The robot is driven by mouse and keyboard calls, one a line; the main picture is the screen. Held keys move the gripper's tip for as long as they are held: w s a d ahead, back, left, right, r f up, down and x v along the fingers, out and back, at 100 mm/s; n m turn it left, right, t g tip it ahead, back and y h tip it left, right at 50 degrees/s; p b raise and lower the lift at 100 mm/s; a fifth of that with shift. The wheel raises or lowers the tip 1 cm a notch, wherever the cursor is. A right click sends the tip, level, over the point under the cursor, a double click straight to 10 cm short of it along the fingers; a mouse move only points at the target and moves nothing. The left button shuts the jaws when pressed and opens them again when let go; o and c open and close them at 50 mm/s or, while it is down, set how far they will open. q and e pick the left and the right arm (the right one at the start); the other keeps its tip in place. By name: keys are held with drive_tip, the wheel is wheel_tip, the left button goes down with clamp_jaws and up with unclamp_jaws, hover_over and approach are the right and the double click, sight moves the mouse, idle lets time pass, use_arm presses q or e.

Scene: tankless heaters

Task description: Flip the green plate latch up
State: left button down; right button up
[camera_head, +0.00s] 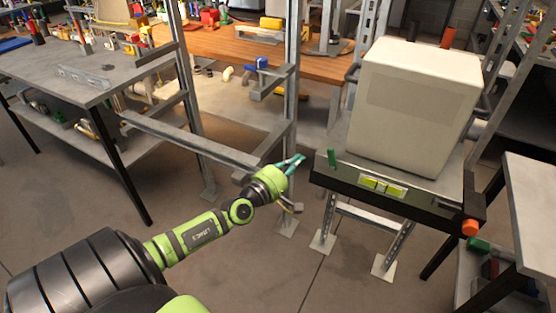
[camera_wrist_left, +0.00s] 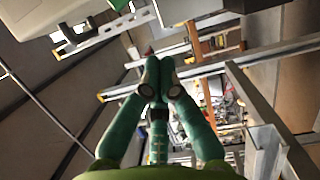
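The green plate latch (camera_head: 332,158) is a small upright green tab at the left end of the dark front bar (camera_head: 420,204) below a white box. A green piece at the top edge of the left wrist view (camera_wrist_left: 118,4) looks like this latch, partly cut off. My left gripper (camera_head: 297,160) is left of the latch, apart from it, with its teal fingers pointing toward it. In the left wrist view the fingertips (camera_wrist_left: 160,72) are together, with nothing seen between them. My right gripper is not in view.
The white box (camera_head: 415,105) stands on a grey stand. The bar carries a yellow-green label (camera_head: 383,187) and an orange knob (camera_head: 470,227) at its right end. A metal frame post (camera_head: 291,75) rises close behind my left gripper. A grey workbench (camera_head: 90,75) stands at left; open floor lies in front.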

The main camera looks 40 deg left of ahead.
use_arm(q)
drive_tip(key=s, duration=0.6)
drive_tip(key=shift+s+f+b, duration=0.2)
drive_tip(key=shift+f+b, duration=0.05)
drive_tip(key=shift+b, duration=0.1)
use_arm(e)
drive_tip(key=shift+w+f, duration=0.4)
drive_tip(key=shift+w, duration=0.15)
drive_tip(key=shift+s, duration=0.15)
